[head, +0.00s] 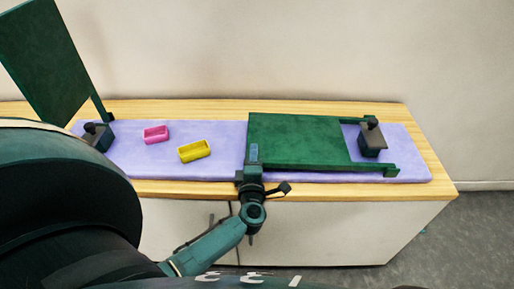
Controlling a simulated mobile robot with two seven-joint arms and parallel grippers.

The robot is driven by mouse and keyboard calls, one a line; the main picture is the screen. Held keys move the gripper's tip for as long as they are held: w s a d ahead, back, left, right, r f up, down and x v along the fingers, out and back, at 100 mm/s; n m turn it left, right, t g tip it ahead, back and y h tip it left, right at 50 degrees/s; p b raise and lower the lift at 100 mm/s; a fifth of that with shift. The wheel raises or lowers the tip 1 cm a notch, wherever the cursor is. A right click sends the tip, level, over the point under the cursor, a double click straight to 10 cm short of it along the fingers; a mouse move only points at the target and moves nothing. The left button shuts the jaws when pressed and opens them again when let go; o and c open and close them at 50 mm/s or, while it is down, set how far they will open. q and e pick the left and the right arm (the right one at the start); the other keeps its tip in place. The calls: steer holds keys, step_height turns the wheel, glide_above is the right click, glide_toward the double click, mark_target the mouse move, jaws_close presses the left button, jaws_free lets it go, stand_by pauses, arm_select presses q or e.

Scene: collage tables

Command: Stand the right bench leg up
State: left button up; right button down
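The right bench leg (305,140) is a green panel with a bar along its front and back edges. It lies flat on the lilac mat (225,138), its bar ends pointing right. My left gripper (253,153) is at the panel's left front corner and appears to touch it. Its fingers overlap there, so I cannot tell whether they are shut on the panel. A second green panel (45,62) rises at a tilt at the far left, with a dark foot near the mat's left end. My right gripper is out of view.
A pink tray (156,134) and a yellow tray (194,151) sit on the mat's left half. A dark block with a knob (372,140) stands by the panel's right end; another (99,136) stands at the left. The wooden tabletop (432,165) shows as a narrow border.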

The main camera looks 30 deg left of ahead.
arm_select(q)
steer(key=shift+w+a, duration=0.2)
jaws_close()
stand_by(0.3)
